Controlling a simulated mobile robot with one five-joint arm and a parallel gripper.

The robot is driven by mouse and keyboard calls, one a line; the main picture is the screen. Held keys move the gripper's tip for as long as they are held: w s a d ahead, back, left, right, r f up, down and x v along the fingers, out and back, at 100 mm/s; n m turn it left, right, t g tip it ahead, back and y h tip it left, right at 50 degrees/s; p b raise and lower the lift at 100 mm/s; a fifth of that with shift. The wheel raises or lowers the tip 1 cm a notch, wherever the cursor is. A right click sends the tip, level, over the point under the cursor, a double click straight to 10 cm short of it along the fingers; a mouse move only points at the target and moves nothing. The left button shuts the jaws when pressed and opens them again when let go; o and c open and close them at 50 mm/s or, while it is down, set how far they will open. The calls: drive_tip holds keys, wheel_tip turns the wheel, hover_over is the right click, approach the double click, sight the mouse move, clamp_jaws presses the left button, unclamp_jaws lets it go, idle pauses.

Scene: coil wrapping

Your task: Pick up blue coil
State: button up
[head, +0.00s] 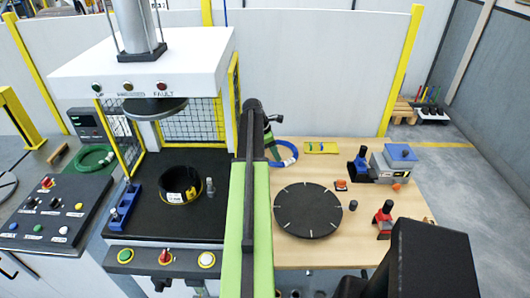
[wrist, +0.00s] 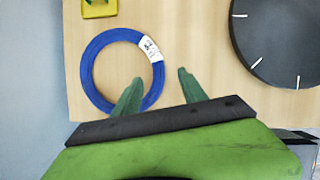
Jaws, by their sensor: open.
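The blue coil (wrist: 88,64) is a flat ring with a white label, lying on the wooden table near its edge. It also shows in the head view (head: 291,158), partly hidden behind my arm. My gripper (wrist: 157,88) is open, with two green fingers. In the wrist view the left finger overlaps the coil's lower part and the right finger lies just right of the ring. I cannot tell its height above the coil. In the head view my gripper's fingertips are not clear.
A black round turntable (head: 308,210) with white marks sits on the wooden table (head: 345,240) right of the coil. A yellow tray (head: 321,147) lies close to the coil. A press (head: 140,60) with a black coil (head: 181,187) stands left. A green coil (head: 92,158) lies further left.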

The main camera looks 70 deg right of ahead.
sight(281, 163)
drive_tip(key=shift+w+b+x, duration=0.25)
drive_tip(key=shift+b+x, duration=1)
drive_tip(key=b+x, duration=0.4)
drive_tip(key=x, duration=0.1)
drive_tip(key=shift+s+d+f+b, duration=0.1)
drive_tip(key=shift+d+b, duration=0.15)
drive_tip(key=shift+b, duration=0.05)
clamp_jaws()
